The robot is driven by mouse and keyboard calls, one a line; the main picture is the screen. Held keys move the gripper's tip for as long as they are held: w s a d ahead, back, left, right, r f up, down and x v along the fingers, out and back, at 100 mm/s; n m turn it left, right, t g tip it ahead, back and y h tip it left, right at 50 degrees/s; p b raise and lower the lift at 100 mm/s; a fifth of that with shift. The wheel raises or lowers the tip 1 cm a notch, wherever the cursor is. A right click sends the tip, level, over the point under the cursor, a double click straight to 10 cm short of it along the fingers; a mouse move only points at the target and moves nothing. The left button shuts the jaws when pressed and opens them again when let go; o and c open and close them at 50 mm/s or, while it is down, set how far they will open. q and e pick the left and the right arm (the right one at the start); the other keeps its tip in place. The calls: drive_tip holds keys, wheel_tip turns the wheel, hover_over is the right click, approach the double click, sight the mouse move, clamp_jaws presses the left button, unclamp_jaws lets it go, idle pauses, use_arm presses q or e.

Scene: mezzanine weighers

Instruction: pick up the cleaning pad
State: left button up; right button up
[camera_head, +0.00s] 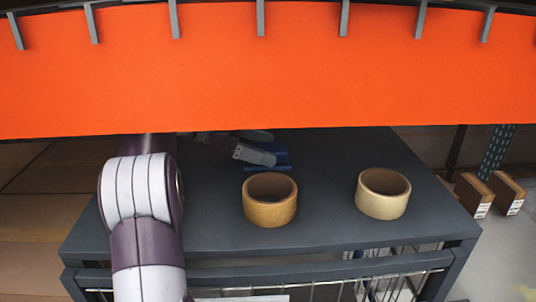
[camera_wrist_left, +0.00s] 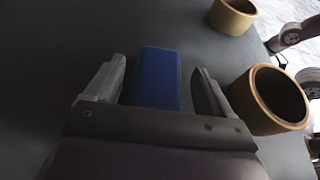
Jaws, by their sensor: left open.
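The cleaning pad is a blue block (camera_wrist_left: 157,77) lying on the dark grey table. In the left wrist view it lies between the two spread fingers of my left gripper (camera_wrist_left: 161,85), with a gap on each side. In the head view, only part of the blue pad (camera_head: 282,156) shows near the table's back, behind and beside my left gripper (camera_head: 256,155). My left gripper is open and holds nothing. The pad's near end is hidden by the gripper body in the left wrist view. My right gripper is not seen.
A tan tape roll (camera_head: 269,213) stands close to my left gripper, near its right finger in the wrist view (camera_wrist_left: 243,98). A paler roll (camera_head: 383,206) stands farther right on the table (camera_head: 325,236). Cardboard boxes (camera_head: 472,196) are at right.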

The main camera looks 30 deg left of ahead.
use_arm(q)
drive_tip(key=shift+a, duration=0.15)
drive_tip(key=c, duration=1.1)
drive_tip(key=shift+r, duration=0.1)
